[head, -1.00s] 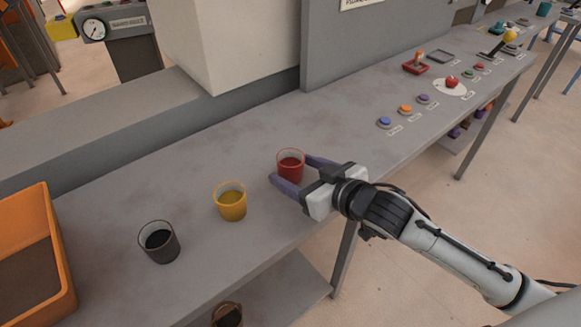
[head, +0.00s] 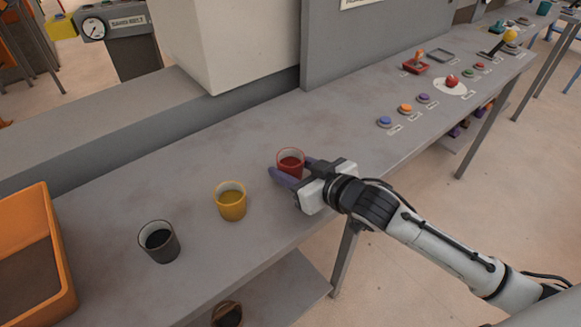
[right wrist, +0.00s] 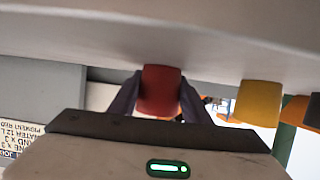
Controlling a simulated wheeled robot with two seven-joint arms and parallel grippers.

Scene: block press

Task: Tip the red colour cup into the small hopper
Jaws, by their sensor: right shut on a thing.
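The red colour cup (head: 290,164) stands upright on the grey bench in the head view, with red content inside. My right gripper (head: 286,174) is shut on it, its purple fingers on either side of the cup. The right wrist view also shows the red cup (right wrist: 160,90) between the two fingers (right wrist: 160,98). I cannot make out a small hopper in these views. My left gripper is not in view.
A yellow cup (head: 231,201) and a dark cup (head: 159,242) stand to the left on the bench (head: 190,190). An orange bin (head: 62,250) is at the far left. Buttons (head: 405,109) and a red lever box (head: 416,66) line the right part.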

